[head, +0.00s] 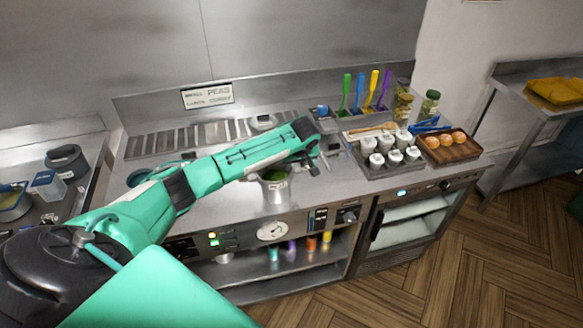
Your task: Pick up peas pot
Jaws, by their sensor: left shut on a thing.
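The peas pot (276,192) is a small steel pot with green contents and a pale label. It stands out near the front edge of the steel range, below my left arm, which hides part of its top. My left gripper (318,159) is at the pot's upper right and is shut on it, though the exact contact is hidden. I cannot tell whether the pot's base touches the counter. A sign reading PEAS (207,96) stands at the back. My right gripper is not in view.
A caddy with coloured utensils (360,92), a tray of white-capped shakers (390,150) and a wooden tray of round orange-brown items (446,147) stand to the right. A slotted grate (190,137) lies behind my arm. Dials and a gauge (272,231) line the front.

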